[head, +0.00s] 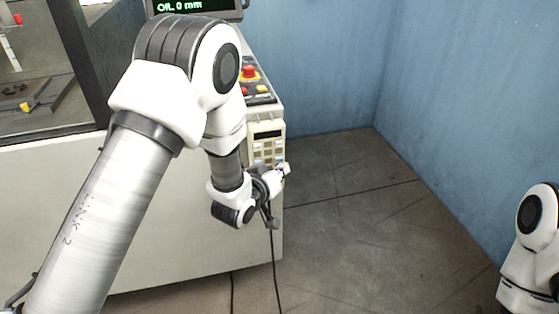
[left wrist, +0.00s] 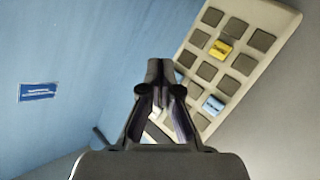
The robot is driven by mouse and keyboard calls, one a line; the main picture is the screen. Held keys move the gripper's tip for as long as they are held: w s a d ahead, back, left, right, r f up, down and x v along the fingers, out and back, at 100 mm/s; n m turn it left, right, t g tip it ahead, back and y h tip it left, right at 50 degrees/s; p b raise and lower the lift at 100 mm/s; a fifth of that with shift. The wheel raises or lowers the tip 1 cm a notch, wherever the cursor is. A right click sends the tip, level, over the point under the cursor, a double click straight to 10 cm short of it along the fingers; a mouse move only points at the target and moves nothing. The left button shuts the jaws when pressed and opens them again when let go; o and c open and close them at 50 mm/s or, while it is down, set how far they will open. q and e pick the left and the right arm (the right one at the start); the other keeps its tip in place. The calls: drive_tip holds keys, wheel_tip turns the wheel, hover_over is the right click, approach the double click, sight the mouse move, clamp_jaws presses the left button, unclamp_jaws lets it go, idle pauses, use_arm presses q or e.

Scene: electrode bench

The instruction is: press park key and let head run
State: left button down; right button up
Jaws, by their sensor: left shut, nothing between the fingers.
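A beige keypad pendant (head: 267,130) hangs at the machine's right front corner. In the left wrist view the keypad (left wrist: 285,22) fills the upper right, tilted, with several grey keys, one yellow key (left wrist: 220,49) and one blue key (left wrist: 213,105). Their labels are too small to read, so I cannot tell which is the park key. My left gripper (head: 285,170) is shut and empty, just in front of the pendant's lower part. In the left wrist view its fingertips (left wrist: 160,68) lie left of the keys; contact is not visible. The machine's head is not clearly visible. My right gripper is out of view.
The screen (head: 195,5) above reads "OIL 0 mm". A red mushroom button (head: 249,71) sits on the panel above the pendant. A cable (head: 275,270) hangs to the floor. The grey floor (head: 350,220) to the right is clear, up to the blue walls (head: 320,70).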

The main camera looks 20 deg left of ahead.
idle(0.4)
use_arm(q)
drive_tip(key=shift+w+a, duration=0.25)
drive_tip(key=shift+w, duration=0.15)
